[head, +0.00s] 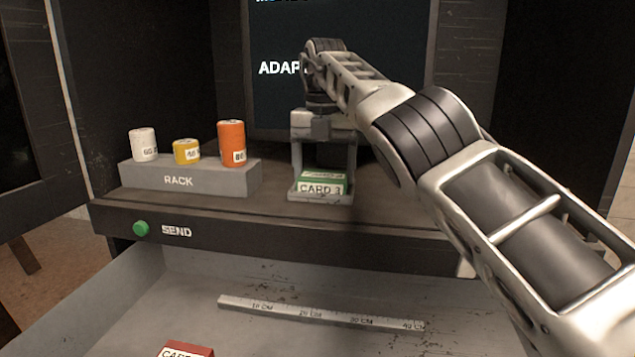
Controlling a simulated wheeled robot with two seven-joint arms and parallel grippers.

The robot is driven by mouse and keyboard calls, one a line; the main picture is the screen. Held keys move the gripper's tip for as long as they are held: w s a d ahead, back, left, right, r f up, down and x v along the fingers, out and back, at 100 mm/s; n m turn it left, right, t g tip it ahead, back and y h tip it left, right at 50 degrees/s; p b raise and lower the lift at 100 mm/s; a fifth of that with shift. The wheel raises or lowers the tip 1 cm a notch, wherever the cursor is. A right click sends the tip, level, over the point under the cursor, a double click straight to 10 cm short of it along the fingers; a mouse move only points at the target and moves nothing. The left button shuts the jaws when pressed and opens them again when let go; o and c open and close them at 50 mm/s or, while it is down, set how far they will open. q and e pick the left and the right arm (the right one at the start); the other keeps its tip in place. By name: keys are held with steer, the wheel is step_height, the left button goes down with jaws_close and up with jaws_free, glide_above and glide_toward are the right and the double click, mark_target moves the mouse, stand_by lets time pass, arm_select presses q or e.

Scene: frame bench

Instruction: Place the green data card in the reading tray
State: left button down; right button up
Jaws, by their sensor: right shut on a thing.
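The green data card (322,181), with a white label reading CARD 3, is on the bench's shelf right of the rack. It sits at a small light-grey tray (320,199), whose front lip shows below the card. My right gripper (322,170) reaches down from above, its fingers on either side of the card, and is shut on it. Whether the card's underside rests fully on the tray is hard to tell. The card's back part is hidden by the gripper. My left gripper is not in view.
A grey rack (190,180) holds a white canister (143,145), a yellow one (186,151) and an orange one (232,143). A green SEND button (141,229) is on the front edge. Below, an open drawer (120,305) holds a ruler (320,312) and a red card (186,350). A dark screen (275,100) stands behind.

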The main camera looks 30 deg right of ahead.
mark_target(324, 174)
steer(key=shift+f, duration=0.15)
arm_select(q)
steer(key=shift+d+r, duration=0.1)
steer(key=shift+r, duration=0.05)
arm_select(e)
steer(key=o, duration=1)
steer(key=shift+r+p, duration=0.5)
step_height(324, 174, up, 6)
steer(key=p, duration=0.6)
steer(key=shift+r+p, duration=0.45)
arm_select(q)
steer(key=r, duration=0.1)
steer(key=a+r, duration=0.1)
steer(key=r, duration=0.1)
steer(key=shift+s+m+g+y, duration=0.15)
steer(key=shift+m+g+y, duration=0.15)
